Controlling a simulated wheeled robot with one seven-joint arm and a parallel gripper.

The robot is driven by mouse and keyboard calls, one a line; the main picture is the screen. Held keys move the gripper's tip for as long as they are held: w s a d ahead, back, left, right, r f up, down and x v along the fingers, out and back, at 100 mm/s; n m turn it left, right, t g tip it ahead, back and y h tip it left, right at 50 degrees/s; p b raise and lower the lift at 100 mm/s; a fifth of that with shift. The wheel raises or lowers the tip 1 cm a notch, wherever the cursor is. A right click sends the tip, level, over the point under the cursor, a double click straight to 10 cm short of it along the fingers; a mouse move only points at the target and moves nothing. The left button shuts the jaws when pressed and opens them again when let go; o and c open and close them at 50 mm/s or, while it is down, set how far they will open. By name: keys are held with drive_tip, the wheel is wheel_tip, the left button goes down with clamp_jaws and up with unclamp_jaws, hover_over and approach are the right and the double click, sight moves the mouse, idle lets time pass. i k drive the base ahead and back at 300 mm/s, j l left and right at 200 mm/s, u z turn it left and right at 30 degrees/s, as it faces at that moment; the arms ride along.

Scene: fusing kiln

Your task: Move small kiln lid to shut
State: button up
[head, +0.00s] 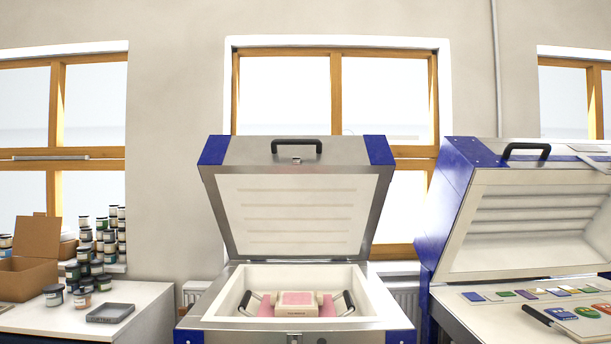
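The small kiln stands in the centre of the head view. Its lid (297,214) is raised and leans back, with the pale inner lining facing me. A black handle (297,146) sits on the lid's front edge, now at the top, with a small latch just below it. The kiln body (388,318) is a metal box with blue corners and a white-lined chamber. Inside the chamber are a pink and cream block (297,301) and two black handles, one on each side. My gripper is not in view.
A larger kiln with its blue-sided lid (455,187) also raised stands close at right, with colour samples on its bed. A white table (137,312) at left holds jars (105,240), a cardboard box (35,262) and a grey tray (110,313). Windows and wall are behind.

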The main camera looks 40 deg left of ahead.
sight(270, 197)
drive_tip(key=i+j+u, duration=0.25)
drive_tip(key=i+u, duration=0.2)
drive_tip(key=i, duration=0.15)
drive_tip(key=i+u, duration=0.45)
drive_tip(key=i, duration=0.15)
drive_tip(key=i+l+u, duration=0.15)
drive_tip(key=i+u, duration=0.35)
drive_tip(key=i, duration=0.15)
